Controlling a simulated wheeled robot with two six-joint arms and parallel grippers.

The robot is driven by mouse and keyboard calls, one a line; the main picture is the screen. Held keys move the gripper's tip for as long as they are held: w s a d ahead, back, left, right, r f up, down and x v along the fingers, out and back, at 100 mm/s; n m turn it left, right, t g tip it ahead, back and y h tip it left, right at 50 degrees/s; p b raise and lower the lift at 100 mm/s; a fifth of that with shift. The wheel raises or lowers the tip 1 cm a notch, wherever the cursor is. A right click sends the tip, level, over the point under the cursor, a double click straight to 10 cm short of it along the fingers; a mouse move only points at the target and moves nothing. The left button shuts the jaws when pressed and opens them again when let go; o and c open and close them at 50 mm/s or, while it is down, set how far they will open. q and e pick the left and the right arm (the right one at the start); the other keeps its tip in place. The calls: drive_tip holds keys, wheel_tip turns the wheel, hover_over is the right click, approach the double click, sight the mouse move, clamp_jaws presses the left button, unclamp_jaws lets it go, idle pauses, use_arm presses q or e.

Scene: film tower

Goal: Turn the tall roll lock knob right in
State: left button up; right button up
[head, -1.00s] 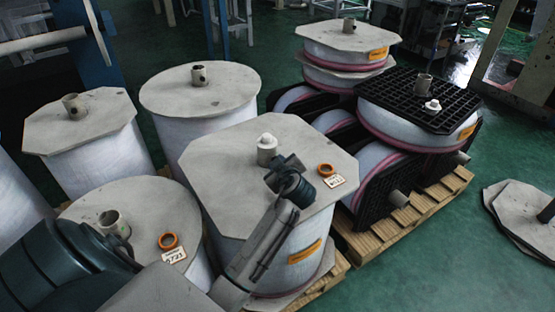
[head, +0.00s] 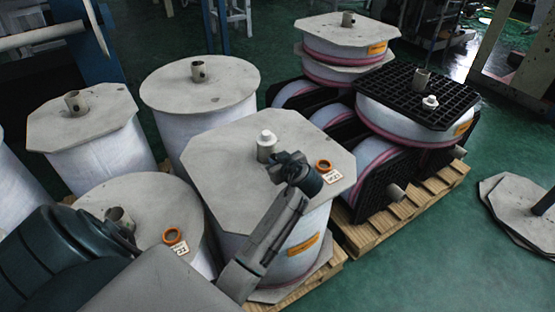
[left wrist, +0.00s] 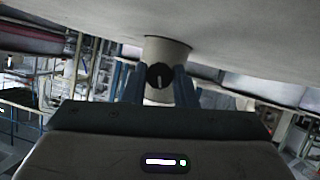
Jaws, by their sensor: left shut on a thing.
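The tall roll (head: 225,165) has a grey cut-corner board on top. A pale core tube (head: 266,152) with a white cap stands up from the board. In the left wrist view the core tube (left wrist: 165,50) carries a round black lock knob (left wrist: 159,75) with a white mark, close to upright in the picture. My left gripper (left wrist: 160,88) has its two blue fingers on either side of the knob and is shut on it. In the head view my left gripper (head: 282,158) is just right of the core tube, and its wrist hides the knob. My right gripper is out of view.
An orange ring (head: 324,166) and a white tag (head: 331,177) lie on the board beside my wrist. A lower roll (head: 150,205) and two others stand to the left and behind. Black pallets with rolls (head: 420,100) stand at right.

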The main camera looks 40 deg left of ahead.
use_arm(q)
drive_tip(key=o, duration=1)
drive_tip(key=v, duration=0.9)
drive_tip(key=shift+s+d+r+b, duration=0.1)
drive_tip(key=shift+s+d+b, duration=0.1)
drive_tip(key=shift+d+b, duration=0.15)
drive_tip(key=shift+s+d+r, duration=0.2)
drive_tip(key=shift+d+r, duration=0.1)
drive_tip(key=shift+d, duration=0.05)
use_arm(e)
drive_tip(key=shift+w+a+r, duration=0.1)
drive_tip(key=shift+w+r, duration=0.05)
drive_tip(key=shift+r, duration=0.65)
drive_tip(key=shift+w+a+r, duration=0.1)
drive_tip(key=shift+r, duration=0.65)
